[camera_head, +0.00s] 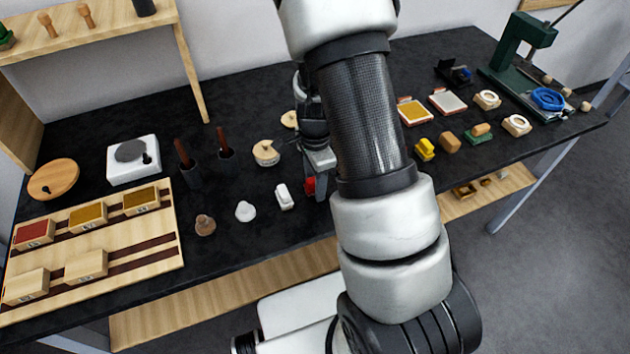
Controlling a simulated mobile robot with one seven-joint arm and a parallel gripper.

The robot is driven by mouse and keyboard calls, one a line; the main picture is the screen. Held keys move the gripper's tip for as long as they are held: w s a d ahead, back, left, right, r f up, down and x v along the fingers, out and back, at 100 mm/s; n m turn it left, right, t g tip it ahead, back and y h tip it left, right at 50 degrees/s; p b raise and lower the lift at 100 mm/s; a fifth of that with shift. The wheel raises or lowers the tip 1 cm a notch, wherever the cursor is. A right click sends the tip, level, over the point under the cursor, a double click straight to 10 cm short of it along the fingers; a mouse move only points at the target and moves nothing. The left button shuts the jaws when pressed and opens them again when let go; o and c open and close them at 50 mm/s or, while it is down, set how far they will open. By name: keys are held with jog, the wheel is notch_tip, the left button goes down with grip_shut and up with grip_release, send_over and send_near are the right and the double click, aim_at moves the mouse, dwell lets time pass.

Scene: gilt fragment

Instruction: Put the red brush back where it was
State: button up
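A small red object (310,185), which looks like the red brush, is near the front edge of the black table, just left of my arm. My gripper (318,178) is directly over it, pointing down, with a grey finger right beside or against the red. My own arm hides most of the gripper and part of the red object. I cannot tell whether the fingers are closed on it or whether it rests on the table.
A wooden rack (150,250) holds trays at left. Yellow (425,150) and tan blocks lie right of my arm.

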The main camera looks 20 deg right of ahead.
jog(key=s+a+r+n+t+p, duration=0.1)
jog(key=s+r+n, duration=0.1)
jog(key=r, duration=0.6)
jog(key=s+a+r+n+t+y, duration=0.1)
jog(key=a+r+n, duration=0.15)
jog(key=r, duration=0.55)
jog(key=s+r+n+p, duration=0.1)
jog(key=s+r+n, duration=0.15)
jog(key=r, duration=0.65)
jog(key=s+a+r+n+t+h, duration=0.1)
jog(key=s+r+n+t, duration=0.2)
jog(key=s+r+n, duration=0.5)
jog(key=s+n, duration=0.2)
jog(key=shift+s+a+r+n+t, duration=0.2)
jog(key=shift+a+r+n+t, duration=0.1)
jog(key=shift+a, duration=0.1)
